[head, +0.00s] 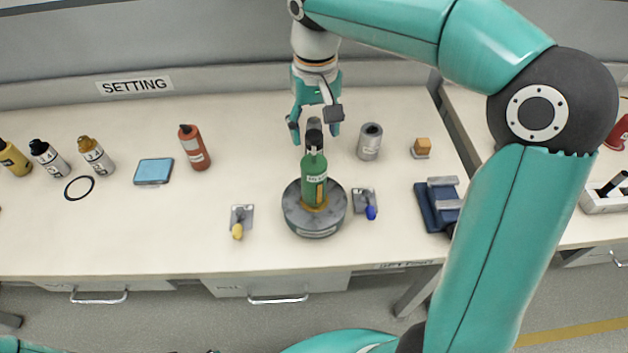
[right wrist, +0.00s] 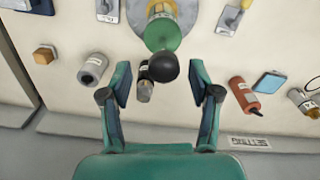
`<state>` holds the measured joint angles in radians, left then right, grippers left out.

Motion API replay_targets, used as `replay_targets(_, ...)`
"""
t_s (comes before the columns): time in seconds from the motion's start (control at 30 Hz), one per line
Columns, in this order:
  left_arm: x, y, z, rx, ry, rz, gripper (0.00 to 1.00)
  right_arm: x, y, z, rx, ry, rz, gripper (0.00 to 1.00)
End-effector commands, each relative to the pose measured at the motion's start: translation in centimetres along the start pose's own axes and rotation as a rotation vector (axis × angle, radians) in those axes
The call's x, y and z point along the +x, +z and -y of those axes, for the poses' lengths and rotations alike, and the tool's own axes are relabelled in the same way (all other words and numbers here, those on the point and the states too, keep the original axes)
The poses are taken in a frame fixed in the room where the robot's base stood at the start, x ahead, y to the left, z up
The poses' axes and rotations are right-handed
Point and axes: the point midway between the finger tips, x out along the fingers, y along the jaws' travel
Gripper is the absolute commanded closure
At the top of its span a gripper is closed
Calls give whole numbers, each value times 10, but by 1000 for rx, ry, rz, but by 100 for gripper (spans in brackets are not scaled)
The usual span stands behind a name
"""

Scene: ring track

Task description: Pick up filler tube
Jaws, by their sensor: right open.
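My right gripper (head: 314,128) is open, its fingers pointing down over the back of the bench. In the right wrist view its fingertips (right wrist: 160,78) are apart with nothing held. A small dark-and-grey tube (right wrist: 145,84) shows between them, partly hidden in the head view. A green bottle (head: 314,180) with a black round top (right wrist: 163,67) stands on a round grey base (head: 314,221), in front of the gripper. A grey cylinder (head: 369,143) stands to the right. No readable label tells which one is the filler tube. My left gripper is out of view.
Levers with yellow (head: 238,231) and blue (head: 371,212) knobs flank the base. An orange block (head: 422,146) and a blue fixture (head: 435,208) are right.

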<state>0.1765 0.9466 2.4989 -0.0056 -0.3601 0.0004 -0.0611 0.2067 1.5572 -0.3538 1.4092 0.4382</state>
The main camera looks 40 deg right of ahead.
Motion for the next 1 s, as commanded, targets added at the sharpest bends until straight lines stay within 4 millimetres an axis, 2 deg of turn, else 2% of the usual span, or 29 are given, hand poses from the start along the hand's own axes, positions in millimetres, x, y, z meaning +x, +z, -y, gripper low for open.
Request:
replay_targets(0.4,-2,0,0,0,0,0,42,48,5,3,0,1,2,38)
replay_targets(0.67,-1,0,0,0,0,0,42,51,4,4,0,1,1,38)
replay_targets(1.0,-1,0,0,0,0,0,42,50,4,4,0,1,1,95)
